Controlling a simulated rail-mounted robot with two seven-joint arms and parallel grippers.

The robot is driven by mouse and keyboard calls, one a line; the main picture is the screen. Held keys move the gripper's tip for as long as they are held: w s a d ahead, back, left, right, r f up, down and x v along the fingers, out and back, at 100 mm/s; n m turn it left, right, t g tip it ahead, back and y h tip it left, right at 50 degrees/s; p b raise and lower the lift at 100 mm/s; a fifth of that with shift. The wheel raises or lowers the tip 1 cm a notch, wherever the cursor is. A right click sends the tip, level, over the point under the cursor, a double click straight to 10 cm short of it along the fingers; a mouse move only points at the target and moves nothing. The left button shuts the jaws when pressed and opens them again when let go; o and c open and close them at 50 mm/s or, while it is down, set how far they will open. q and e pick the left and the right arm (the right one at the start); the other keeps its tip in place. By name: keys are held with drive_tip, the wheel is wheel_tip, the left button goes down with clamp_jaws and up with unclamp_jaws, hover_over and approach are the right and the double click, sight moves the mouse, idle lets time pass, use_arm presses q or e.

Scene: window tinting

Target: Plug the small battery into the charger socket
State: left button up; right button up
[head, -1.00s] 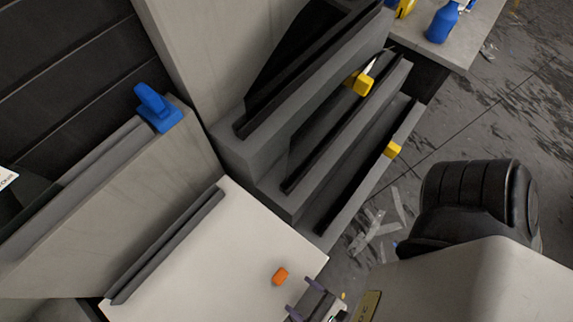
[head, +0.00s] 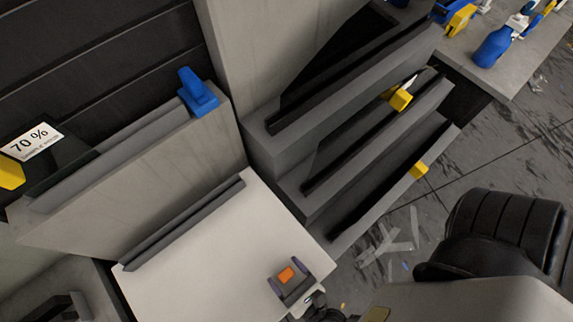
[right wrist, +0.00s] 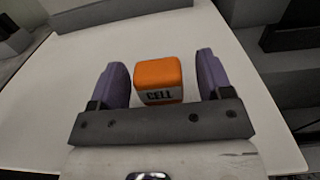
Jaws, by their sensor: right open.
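The small battery (head: 286,275) is an orange block on the white tabletop. In the right wrist view the battery (right wrist: 159,79) shows a pale band lettered "CELL". My right gripper (head: 286,274) is open, with a purple finger on either side of the battery. In the right wrist view the open right gripper (right wrist: 161,76) shows a gap between each finger and the battery. I cannot make out the charger socket in either view. My left gripper is not in view.
A grey rail (head: 185,228) runs along the white table's (head: 225,245) back edge. Stepped grey racks (head: 290,190) with dark panels and yellow pieces stand beyond. A blue clamp-like piece (head: 198,95) sits on a grey wall. Blue bottles (head: 492,47) stand on a far bench.

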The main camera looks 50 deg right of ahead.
drive_tip(key=shift+c, duration=0.3)
drive_tip(key=c, duration=1)
drive_tip(key=shift+r, duration=0.1)
